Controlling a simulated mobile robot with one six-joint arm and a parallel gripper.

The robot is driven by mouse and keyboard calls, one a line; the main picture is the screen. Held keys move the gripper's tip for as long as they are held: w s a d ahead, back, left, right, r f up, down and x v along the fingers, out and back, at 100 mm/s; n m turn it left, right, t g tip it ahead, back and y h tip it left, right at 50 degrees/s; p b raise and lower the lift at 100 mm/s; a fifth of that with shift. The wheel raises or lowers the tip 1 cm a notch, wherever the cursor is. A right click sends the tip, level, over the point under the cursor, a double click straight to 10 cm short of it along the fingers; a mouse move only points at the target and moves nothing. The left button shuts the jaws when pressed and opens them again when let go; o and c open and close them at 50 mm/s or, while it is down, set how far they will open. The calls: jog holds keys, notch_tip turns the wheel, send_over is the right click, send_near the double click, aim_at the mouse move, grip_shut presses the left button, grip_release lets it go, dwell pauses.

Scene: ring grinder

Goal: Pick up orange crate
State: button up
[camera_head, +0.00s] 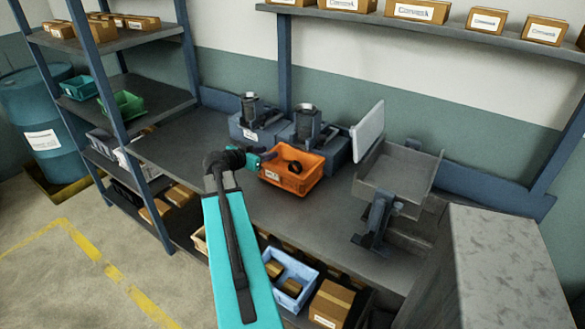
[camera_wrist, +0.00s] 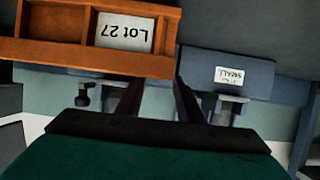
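The orange crate (camera_head: 291,179) stands upright on the workbench in the head view, with a dark ring-shaped part (camera_head: 295,167) inside. My gripper (camera_head: 264,155) is at the crate's back left side. In the wrist view the crate (camera_wrist: 60,56) fills the upper left, upside down, with a "Lot 27" label. My gripper (camera_wrist: 157,82) shows two dark fingers with a gap between them. The left finger's tip is hidden at the crate's rim; the right finger is by the crate's right end. I cannot tell whether either finger touches the crate.
Two grey-blue machines (camera_head: 308,131) stand close behind the crate. A grey tray on a stand (camera_head: 398,178) is to its right. The bench (camera_head: 300,222) is bare in front. Blue shelf posts rise at left, and a blue bin (camera_head: 290,278) sits below.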

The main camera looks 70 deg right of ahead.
jog(key=shift+p+x, duration=0.7)
jog(key=shift+x, duration=1.2)
jog(key=shift+f, duration=0.1)
jog(key=shift+a, duration=0.1)
grip_shut()
